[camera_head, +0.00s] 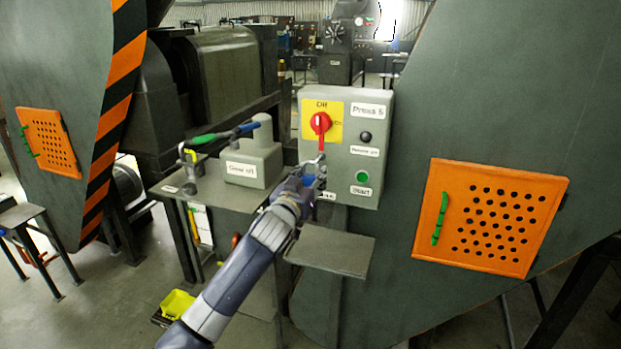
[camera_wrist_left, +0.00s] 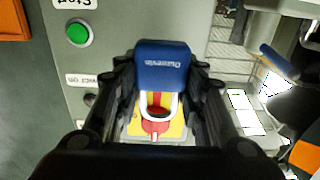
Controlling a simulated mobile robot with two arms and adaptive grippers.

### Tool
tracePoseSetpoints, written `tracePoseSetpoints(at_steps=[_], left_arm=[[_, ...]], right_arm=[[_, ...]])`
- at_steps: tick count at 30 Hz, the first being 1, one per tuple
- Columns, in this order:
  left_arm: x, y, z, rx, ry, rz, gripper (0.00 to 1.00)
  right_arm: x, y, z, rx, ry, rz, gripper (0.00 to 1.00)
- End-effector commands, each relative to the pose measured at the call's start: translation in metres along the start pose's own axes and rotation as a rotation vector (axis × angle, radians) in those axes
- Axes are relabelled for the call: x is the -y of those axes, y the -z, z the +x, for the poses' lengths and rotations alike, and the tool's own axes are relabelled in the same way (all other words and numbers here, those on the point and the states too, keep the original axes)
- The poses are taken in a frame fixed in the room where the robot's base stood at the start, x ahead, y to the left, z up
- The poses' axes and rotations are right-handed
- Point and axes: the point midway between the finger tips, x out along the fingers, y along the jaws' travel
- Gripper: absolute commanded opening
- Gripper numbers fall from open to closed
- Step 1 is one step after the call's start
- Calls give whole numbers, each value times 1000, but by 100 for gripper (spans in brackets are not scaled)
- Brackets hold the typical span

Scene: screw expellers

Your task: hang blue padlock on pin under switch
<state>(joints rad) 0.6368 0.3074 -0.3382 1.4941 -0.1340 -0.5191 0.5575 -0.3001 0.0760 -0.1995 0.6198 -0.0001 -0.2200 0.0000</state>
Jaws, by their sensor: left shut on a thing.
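The blue padlock (camera_wrist_left: 163,66) is between the fingers of my left gripper (camera_wrist_left: 165,85) in the left wrist view. Its silver shackle points toward the red and yellow switch behind it. In the head view my left gripper (camera_head: 312,176) is shut on the padlock, of which a small blue patch (camera_head: 308,181) shows. The gripper is just below the red switch handle (camera_head: 321,128) on its yellow plate, in front of the grey control box (camera_head: 344,104). The pin under the switch is hidden or too small to make out. My right gripper is not in view.
The box carries a green start button (camera_head: 362,177) and a black button (camera_head: 365,136). A small grey shelf (camera_head: 330,250) sits below the box. A table with a grey oil box (camera_head: 252,160) is to the left. An orange perforated panel (camera_head: 490,217) is at the right.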

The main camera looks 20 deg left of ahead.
Motion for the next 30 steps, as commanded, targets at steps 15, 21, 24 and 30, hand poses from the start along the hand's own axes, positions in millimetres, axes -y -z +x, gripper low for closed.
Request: tracePoseSetpoints(at_steps=[15, 21, 24, 30], left_arm=[[0, 0, 7, -1, 0, -1, 11], [0, 1, 12, -2, 1, 0, 11], [0, 1, 14, -1, 0, 0, 11], [0, 1, 15, -1, 0, 0, 11]], right_arm=[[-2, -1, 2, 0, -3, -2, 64], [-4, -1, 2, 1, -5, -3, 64], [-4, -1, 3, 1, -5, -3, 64], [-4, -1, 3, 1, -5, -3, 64]])
